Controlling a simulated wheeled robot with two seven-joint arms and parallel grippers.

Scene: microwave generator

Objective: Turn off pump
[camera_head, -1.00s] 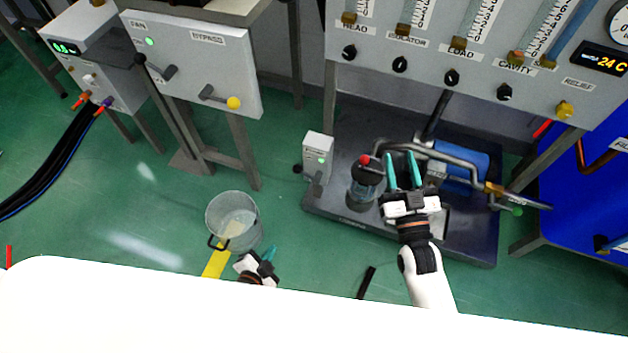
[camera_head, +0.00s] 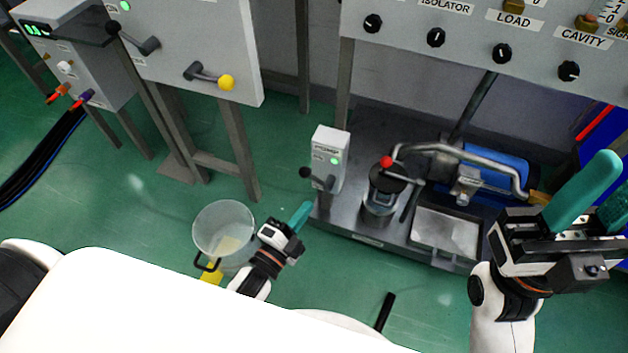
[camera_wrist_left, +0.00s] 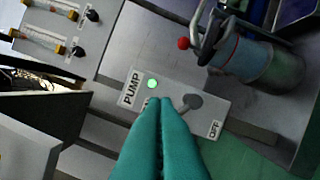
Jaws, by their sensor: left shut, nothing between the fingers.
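The pump switch box (camera_head: 331,158) is a small grey box at the left edge of the pump platform, with a lit green lamp and a dark-knobbed lever (camera_head: 318,178) on its front. In the left wrist view the box (camera_wrist_left: 172,98) reads PUMP at one end and OFF at the other, with the lever (camera_wrist_left: 190,104) between. My left gripper (camera_head: 302,215) is shut and empty, just below and left of the box. Its fingertips appear over the box's face in the wrist view; I cannot tell whether they touch. My right gripper (camera_head: 598,192) is open and empty at the far right.
A pump with a red-knobbed valve (camera_head: 386,162) and a blue motor (camera_head: 495,172) sits on the dark platform (camera_head: 350,232). A clear bucket (camera_head: 224,228) stands left of my left gripper. Grey panels with a yellow-knobbed lever (camera_head: 226,82) and dials hang above.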

